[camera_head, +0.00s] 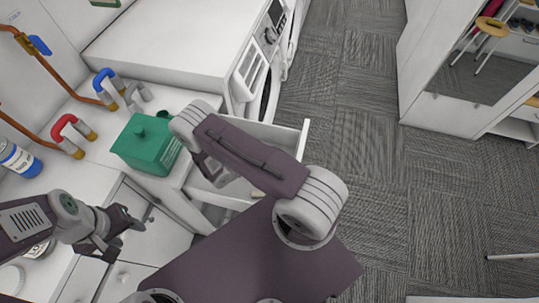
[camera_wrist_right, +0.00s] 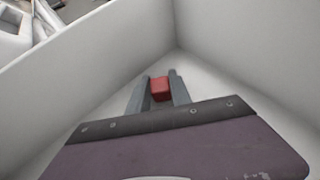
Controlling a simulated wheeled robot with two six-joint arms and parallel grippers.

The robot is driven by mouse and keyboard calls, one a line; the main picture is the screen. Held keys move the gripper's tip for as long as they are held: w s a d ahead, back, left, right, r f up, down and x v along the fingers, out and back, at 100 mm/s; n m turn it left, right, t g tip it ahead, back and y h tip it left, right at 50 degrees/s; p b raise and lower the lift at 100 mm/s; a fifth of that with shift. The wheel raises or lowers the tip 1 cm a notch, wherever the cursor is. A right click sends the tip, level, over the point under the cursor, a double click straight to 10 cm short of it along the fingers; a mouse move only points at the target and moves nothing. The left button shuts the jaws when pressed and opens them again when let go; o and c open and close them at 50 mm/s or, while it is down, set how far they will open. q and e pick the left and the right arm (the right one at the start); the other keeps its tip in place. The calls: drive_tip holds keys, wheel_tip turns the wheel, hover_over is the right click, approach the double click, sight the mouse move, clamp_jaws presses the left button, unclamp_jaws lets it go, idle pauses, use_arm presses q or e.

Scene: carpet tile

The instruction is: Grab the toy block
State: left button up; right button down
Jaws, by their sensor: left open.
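The toy block (camera_wrist_right: 160,88) is a small red block in the right wrist view, low inside a white drawer (camera_wrist_right: 225,80). My right gripper (camera_wrist_right: 160,78) reaches into the drawer with one finger on each side of the block. The block fills most of the gap, but I cannot tell whether the fingers press on it. In the head view the open drawer (camera_head: 291,137) is partly covered by my right arm, and the block is hidden. My left gripper (camera_head: 122,222) is open and empty above the white counter at the left.
A green box (camera_head: 146,146) stands on the counter beside the drawer. Red-handled (camera_head: 70,130) and blue-handled (camera_head: 104,84) pipe valves and a blue-white can (camera_head: 18,160) are at the left. A white washing machine (camera_head: 262,65) stands behind. The carpet (camera_head: 365,150) at right is clear.

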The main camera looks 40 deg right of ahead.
wheel_tip(320, 180, up, 10)
idle(0.6)
